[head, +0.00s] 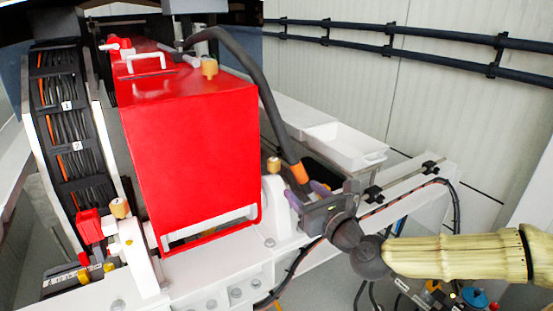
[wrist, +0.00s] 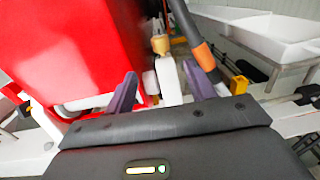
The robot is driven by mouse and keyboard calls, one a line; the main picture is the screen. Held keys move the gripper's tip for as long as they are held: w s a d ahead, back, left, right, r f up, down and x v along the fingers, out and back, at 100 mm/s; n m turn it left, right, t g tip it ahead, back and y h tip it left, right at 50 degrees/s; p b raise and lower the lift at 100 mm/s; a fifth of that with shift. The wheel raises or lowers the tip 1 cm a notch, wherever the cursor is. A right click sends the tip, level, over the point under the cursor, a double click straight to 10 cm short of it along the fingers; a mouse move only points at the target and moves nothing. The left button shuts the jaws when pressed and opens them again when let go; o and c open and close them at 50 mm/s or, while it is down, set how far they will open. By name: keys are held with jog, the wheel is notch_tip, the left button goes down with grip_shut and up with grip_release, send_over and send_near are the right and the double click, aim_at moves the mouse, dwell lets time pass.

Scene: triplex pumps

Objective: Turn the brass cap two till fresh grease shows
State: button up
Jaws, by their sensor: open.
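A brass cap (head: 274,165) sits upright on a white post right of the red pump housing (head: 190,150). In the wrist view a brass cap (wrist: 160,44) on its white post (wrist: 168,80) stands beyond my gripper, roughly between the two purple fingers. My gripper (head: 306,193) is open and empty, just right of and below that post, apart from the cap. It also shows in the wrist view (wrist: 161,90). Another brass cap (head: 120,208) is on a white bracket at the left, and another (head: 210,68) on top of the housing. No number is readable on any cap, and no grease can be made out.
A black hose (head: 262,88) with an orange end (head: 298,173) comes down close behind my gripper. A white bin (head: 345,147) is at the back right. A cable tray (head: 72,133) with labels 1 and 2 runs along the left. Black rails (head: 410,33) line the wall.

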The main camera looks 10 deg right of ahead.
aim_at(277, 167)
jog(key=w+p, duration=0.2)
jog(key=p, duration=0.1)
jog(key=w+r+p, duration=0.1)
jog(key=w+p, duration=0.1)
jog(key=p, duration=0.2)
jog(key=shift+a, duration=0.15)
jog(key=shift+w+p, duration=0.15)
jog(key=shift+p, duration=0.5)
jog(key=p+x, duration=0.2)
jog(key=x, duration=0.1)
jog(key=p+x, duration=0.2)
jog(key=f+p+x, duration=0.1)
jog(key=p+x, duration=0.1)
jog(key=x, duration=0.1)
jog(key=shift+w+a, duration=0.25)
jog(key=shift+a, duration=0.25)
jog(key=shift+w+a, duration=0.15)
jog(key=shift+w, duration=0.35)
